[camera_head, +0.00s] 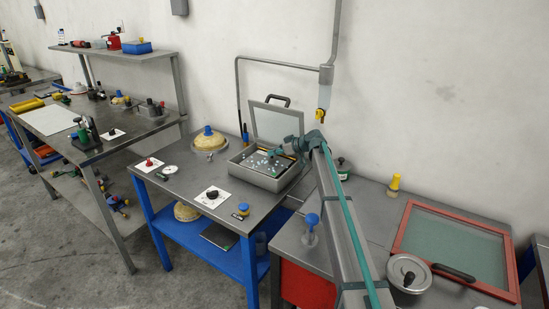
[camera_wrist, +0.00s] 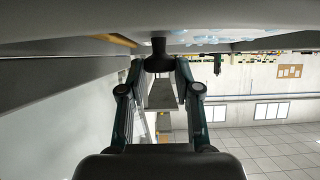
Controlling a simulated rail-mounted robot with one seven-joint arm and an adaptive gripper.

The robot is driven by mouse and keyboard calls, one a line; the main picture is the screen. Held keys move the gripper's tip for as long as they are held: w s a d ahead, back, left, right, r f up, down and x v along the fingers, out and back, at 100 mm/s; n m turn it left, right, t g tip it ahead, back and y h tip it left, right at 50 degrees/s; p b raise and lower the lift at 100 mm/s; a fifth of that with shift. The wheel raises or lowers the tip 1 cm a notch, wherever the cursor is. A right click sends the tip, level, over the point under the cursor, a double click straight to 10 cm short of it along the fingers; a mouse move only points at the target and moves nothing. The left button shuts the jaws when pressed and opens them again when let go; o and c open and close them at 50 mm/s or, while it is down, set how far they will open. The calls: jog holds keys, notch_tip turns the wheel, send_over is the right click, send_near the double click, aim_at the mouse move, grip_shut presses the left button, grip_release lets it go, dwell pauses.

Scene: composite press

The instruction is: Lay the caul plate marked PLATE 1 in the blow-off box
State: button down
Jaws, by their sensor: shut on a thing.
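The blow-off box (camera_head: 262,180) is an open grey metal box on the blue-legged table in the head view, with its lid (camera_head: 275,124) raised at the back. My gripper (camera_head: 274,153) is over the box's interior, tilted low. In the wrist view my gripper (camera_wrist: 160,66) is shut on a dark knob (camera_wrist: 159,46). The knob meets a grey surface along the top of that view, presumably the caul plate. The PLATE 1 marking cannot be read, and I cannot tell whether the plate touches the box floor. Pale bluish spots show beyond the knob.
White squares with a red knob (camera_head: 149,163) and a black knob (camera_head: 212,194) lie left of the box. A blue-handled dome (camera_head: 208,138) stands behind them. A yellow-tipped nozzle (camera_head: 321,115) hangs behind my arm. A red-framed glass panel (camera_head: 452,240) and round lid (camera_head: 408,272) are right.

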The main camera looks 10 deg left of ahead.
aim_at(274, 157)
jog(key=shift+w+a+f, duration=0.15)
jog(key=shift+w+f, duration=0.05)
notch_tip(274, 157, down, 3)
jog(key=shift+w+r+p, duration=0.1)
jog(key=shift+w+p, duration=0.05)
jog(key=shift+p, duration=0.55)
jog(key=shift+f, duration=0.3)
jog(key=shift+f, duration=0.15)
jog(key=c, duration=0.8)
grip_release()
jog(key=shift+r, duration=0.2)
